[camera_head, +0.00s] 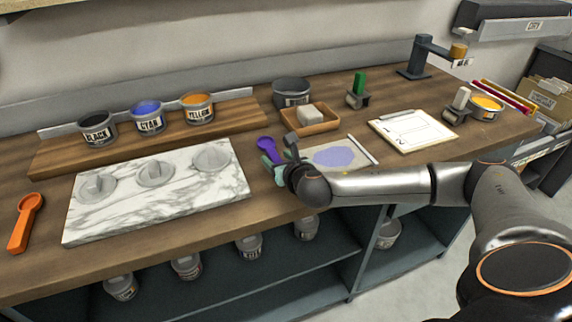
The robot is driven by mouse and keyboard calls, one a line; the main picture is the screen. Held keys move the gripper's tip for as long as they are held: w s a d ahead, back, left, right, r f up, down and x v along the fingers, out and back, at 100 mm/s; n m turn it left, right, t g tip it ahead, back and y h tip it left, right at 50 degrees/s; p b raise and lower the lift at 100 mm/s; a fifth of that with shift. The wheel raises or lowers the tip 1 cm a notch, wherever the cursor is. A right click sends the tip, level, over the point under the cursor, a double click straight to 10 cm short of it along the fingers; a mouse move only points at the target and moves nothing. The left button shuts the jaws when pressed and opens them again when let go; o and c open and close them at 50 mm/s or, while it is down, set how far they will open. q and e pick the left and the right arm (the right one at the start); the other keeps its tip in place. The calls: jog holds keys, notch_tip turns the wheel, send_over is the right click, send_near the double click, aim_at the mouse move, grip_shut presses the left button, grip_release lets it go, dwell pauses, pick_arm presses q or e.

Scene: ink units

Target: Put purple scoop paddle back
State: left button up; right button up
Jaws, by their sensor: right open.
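The purple scoop paddle (267,147) is near the front middle of the wooden bench, just right of the marble slab. Its rounded upper end shows, while its lower part is partly hidden by my right gripper. My right gripper (281,157) is open, with its fingers right beside the scoop. I cannot tell whether they touch it. A small teal shape shows at the gripper, too unclear to name. My left gripper is not in view.
The marble slab (125,216) bears several grey lids. Black, cyan and yellow ink cans stand on a wooden riser (60,155) behind it. An orange scoop (25,222) lies far left. A wooden tray (328,124), a purple-smeared plate (350,168) and a clipboard (420,141) lie right of the scoop.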

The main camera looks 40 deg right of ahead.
jog(key=v, duration=1.1)
jog(key=shift+s, duration=0.15)
